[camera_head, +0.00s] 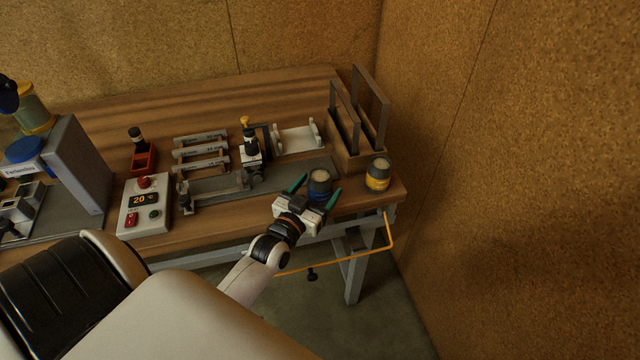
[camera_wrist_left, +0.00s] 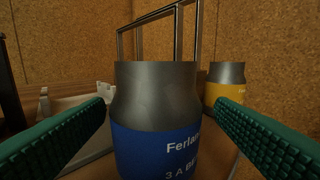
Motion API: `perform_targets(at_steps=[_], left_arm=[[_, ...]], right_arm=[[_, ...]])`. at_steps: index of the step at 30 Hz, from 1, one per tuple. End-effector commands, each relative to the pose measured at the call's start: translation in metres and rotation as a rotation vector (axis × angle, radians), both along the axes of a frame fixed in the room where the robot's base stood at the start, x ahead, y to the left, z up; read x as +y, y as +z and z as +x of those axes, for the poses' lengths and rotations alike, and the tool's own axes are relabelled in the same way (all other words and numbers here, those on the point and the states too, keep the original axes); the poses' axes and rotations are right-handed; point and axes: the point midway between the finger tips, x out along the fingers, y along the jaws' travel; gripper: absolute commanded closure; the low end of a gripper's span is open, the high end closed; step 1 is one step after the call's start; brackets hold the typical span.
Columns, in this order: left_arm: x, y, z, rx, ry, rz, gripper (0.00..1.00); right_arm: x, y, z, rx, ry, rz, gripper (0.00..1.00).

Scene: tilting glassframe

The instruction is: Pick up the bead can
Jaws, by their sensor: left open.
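The bead can, a dark grey can with a blue label (camera_head: 319,186), stands upright near the front right of the wooden bench. In the left wrist view the can (camera_wrist_left: 155,95) fills the middle, with part of its white print readable as "Ferla" and "3 A". My left gripper (camera_head: 315,193) is open, its green ribbed fingers on either side of the can. My right gripper is not in view.
A yellow-labelled can (camera_head: 378,174) stands to the right, close to the bench corner; it also shows in the left wrist view (camera_wrist_left: 226,88). A wooden rack with upright grey frames (camera_head: 346,150) stands behind. A control box (camera_head: 145,207) sits to the left. Cork-like walls close off the back and right.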

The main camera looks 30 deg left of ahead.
Motion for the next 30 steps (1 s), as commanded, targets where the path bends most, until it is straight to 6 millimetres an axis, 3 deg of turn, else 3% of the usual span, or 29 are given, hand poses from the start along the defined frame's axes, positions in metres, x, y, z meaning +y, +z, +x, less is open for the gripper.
perform_targets(at_steps=[6,15,25,30], left_arm=[[0.005,0.004,0.031,-0.001,0.0,0.0,0.22],[0.005,0.003,0.035,0.0,0.0,0.001,0.22],[0.005,0.003,0.035,0.0,0.0,0.0,0.75],[0.005,0.003,0.035,-0.002,0.0,0.0,0.75]], right_arm=[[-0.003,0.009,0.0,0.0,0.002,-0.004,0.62],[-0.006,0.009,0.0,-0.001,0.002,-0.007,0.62],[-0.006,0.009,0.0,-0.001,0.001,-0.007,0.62],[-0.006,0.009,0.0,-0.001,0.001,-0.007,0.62]])
